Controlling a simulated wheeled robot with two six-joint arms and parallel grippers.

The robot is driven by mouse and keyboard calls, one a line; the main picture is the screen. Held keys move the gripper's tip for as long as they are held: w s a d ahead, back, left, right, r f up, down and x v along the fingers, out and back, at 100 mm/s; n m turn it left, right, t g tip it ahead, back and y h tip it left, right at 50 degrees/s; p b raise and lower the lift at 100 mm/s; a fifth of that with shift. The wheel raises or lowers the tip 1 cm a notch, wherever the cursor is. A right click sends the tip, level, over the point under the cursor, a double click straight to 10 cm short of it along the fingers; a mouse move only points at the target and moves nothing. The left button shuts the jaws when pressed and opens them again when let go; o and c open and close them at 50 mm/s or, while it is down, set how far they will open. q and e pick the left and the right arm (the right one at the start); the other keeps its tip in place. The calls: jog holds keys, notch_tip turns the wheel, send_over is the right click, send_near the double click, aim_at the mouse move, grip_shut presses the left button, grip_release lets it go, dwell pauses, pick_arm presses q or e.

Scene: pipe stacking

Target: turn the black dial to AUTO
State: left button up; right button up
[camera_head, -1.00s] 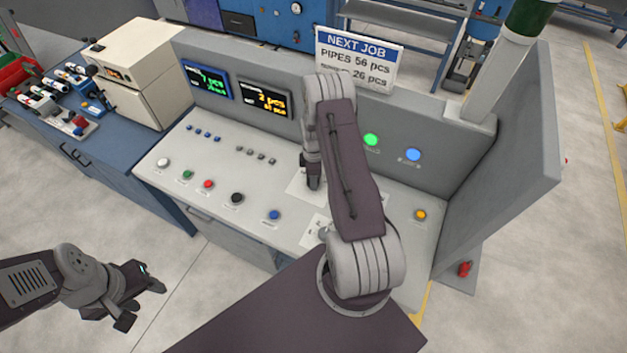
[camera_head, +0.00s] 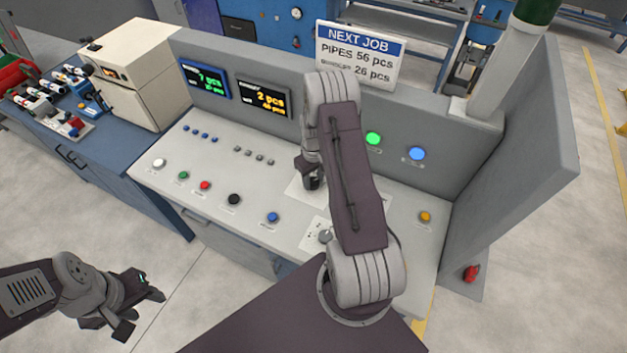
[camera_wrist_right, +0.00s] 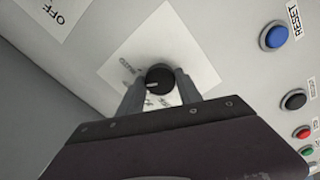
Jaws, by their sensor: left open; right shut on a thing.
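The black dial (camera_wrist_right: 159,80) sits on a white label plate (camera_wrist_right: 188,52) in the right wrist view. A pale pointer line shows on its face, but the lettering around it is blurred or hidden, so I cannot tell its setting. My right gripper (camera_wrist_right: 161,90) is shut on the dial, with a finger on each side. In the head view my right gripper (camera_head: 312,182) reaches down to the panel, and my arm hides part of the plate. My left gripper (camera_head: 142,310) is open and empty, off the panel's front left.
The console panel (camera_head: 200,160) carries white, green, red, black and blue (camera_head: 272,217) buttons, plus an orange button (camera_head: 425,216) at right. A grey knob (camera_head: 325,236) sits nearer the front edge. Two displays (camera_head: 264,98) and a NEXT JOB sign (camera_head: 360,54) stand behind.

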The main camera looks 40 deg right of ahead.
aim_at(313, 181)
jog(key=m, duration=0.3)
jog(key=m+b, duration=0.1)
jog(key=m, duration=0.1)
jog(key=shift+w+d+r+m, duration=0.1)
jog(key=shift+w+r+m, duration=0.1)
jog(key=shift+w+m, duration=0.1)
jog(key=shift+m, duration=0.3)
jog(key=o, duration=1.1)
jog(key=shift+o, duration=1.3)
jog(key=shift+s+f, duration=0.1)
jog(key=shift+s, duration=0.1)
jog(key=shift+r, duration=0.3)
notch_tip(313, 181, up, 8)
jog(key=b, duration=0.2)
jog(key=shift+r, duration=0.25)
